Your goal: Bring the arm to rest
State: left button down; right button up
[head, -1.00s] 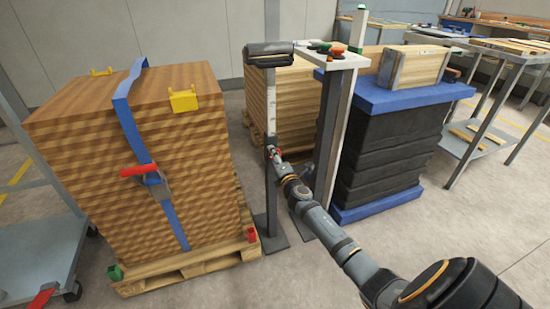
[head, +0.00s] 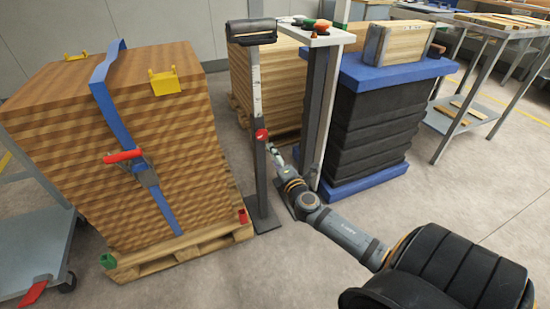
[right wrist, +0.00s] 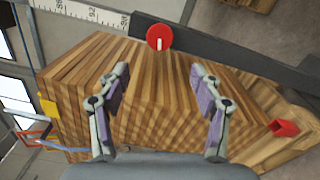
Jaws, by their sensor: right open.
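My right arm reaches from the lower right of the head view toward a grey post. My right gripper (head: 272,150) is small there and close to the post; in the right wrist view its two fingers (right wrist: 160,100) are spread apart with nothing between them. A red round knob (head: 261,135) is on the post (head: 257,100). In the right wrist view the red knob (right wrist: 160,37) lies beyond the fingertips, apart from them, beside a ruled white scale (right wrist: 90,12). My left gripper is not in view.
A strapped wood stack (head: 150,160) stands on a pallet (head: 190,250) at the left. A grey cart (head: 30,255) is far left.

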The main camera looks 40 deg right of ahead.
jog(key=shift+s, duration=0.2)
dwell(0.4)
